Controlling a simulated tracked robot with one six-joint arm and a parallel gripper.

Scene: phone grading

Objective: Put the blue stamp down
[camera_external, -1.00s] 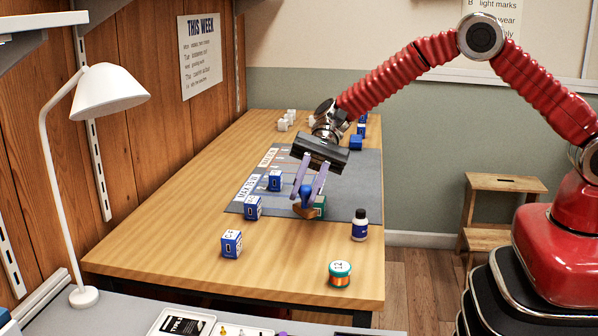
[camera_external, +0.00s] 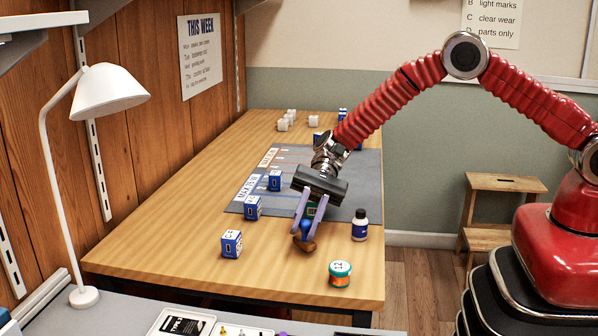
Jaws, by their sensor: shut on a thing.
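The blue stamp (camera_external: 306,229) has a rounded blue handle and a brown wooden foot. My gripper (camera_external: 306,224) is shut on its handle, with one purple finger on each side. The stamp is low over the bare wood of the table (camera_external: 190,262), just in front of the grey mat's front edge. I cannot tell whether its foot touches the wood.
A small dark bottle (camera_external: 360,225) with a white label stands to the right. A round teal-topped tin (camera_external: 340,273) is nearer the front. Blue boxes (camera_external: 232,244) stand to the left. The grey mat (camera_external: 365,185) lies behind. Wood between box and tin is clear.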

